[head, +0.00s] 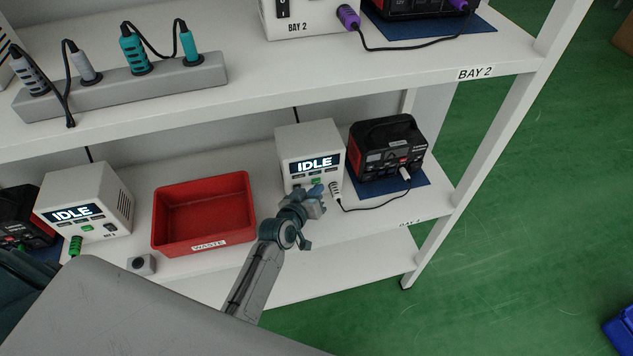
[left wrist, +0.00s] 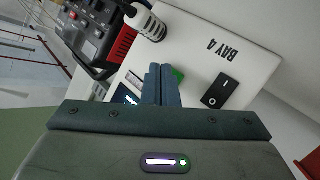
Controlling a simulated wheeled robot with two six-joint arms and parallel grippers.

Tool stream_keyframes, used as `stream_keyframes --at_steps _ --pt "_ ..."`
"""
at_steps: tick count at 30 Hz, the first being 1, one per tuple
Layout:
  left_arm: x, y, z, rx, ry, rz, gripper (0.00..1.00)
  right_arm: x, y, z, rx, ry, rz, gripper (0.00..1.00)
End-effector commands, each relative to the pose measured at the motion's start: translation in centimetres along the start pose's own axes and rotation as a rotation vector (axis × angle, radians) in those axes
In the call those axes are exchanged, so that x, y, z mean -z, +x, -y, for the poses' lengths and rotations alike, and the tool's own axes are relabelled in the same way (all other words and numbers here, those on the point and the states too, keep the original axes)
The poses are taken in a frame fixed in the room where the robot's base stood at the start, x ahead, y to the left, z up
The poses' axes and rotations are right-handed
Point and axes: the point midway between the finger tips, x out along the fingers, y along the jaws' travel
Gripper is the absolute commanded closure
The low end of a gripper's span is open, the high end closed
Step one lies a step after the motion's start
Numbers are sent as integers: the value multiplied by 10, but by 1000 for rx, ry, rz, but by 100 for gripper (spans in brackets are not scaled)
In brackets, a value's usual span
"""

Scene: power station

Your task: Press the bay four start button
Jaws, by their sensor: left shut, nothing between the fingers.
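The bay four unit is a white box (head: 310,140) with a lit IDLE display (head: 315,166) on the lower shelf. The left wrist view shows its white front (left wrist: 200,50), with an upside-down BAY 4 label (left wrist: 222,45) and a black rocker switch (left wrist: 219,90). A green button (left wrist: 178,74) shows beside my fingertips, partly hidden by them. My left gripper (head: 318,191) is shut and empty, in front of the box's lower front. Its closed fingers (left wrist: 160,72) point at the panel by the green button; I cannot tell whether they touch it. My right gripper is not in view.
A white-and-grey plug (left wrist: 147,22) is in the panel close to my fingers, its cable running to a black-and-red power station (head: 388,150). A red WASTE bin (head: 203,240) and another IDLE unit (head: 90,190) stand left. The upper shelf (head: 400,65) overhangs.

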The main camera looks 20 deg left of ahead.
Motion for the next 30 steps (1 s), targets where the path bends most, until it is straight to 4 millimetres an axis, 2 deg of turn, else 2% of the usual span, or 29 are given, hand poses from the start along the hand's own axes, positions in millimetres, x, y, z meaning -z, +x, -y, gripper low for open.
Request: stream_keyframes --at_steps 20,30 --pt "3 5 4 0 1 1 100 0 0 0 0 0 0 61" --pt "0 0 0 0 -1 0 100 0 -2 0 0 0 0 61"
